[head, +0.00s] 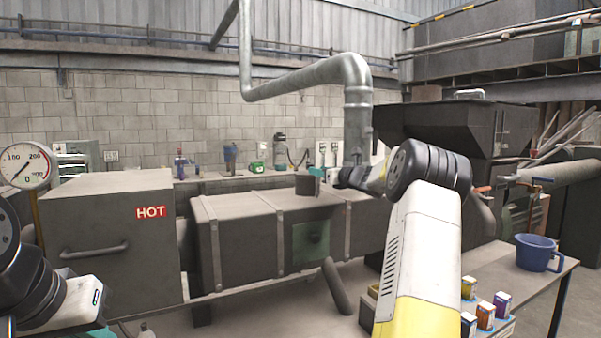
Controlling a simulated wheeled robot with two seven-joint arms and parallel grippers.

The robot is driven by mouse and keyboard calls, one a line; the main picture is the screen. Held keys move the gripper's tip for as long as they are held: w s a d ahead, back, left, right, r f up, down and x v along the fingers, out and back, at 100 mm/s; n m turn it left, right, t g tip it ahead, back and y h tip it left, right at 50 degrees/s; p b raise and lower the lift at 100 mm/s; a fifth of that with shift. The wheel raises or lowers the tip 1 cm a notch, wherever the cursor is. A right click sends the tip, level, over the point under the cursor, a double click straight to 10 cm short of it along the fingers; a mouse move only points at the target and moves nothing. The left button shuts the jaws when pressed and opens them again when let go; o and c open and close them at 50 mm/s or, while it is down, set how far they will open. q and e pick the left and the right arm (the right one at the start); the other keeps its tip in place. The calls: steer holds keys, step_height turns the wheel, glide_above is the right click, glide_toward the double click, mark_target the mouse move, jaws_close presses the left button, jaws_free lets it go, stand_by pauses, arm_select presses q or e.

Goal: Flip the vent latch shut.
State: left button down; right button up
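A short dark round stub (306,186), which looks like the vent, stands on top of the long grey barrel housing (245,235). I cannot make out the latch itself; it is too small or hidden. My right arm reaches over the housing from the right. Its small teal end, my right gripper (317,173), is at the upper right edge of the stub. I cannot tell if it touches, or whether the fingers are open. My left arm is low at the left edge, and its fingers are out of view.
A grey box marked HOT (110,235) with a handle stands left, beside a pressure gauge (25,166). A dark hopper (455,125) rises behind my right arm. A blue jug (538,253) and several small boxes (486,316) sit on the right bench.

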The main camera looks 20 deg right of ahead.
steer(key=shift+w, duration=0.1)
jaws_close()
steer(key=shift+a+r+m+h, duration=0.1)
steer(key=shift+a+m+h, duration=0.1)
steer(key=shift+m+h, duration=0.7)
steer(key=shift+h, duration=0.5)
jaws_free()
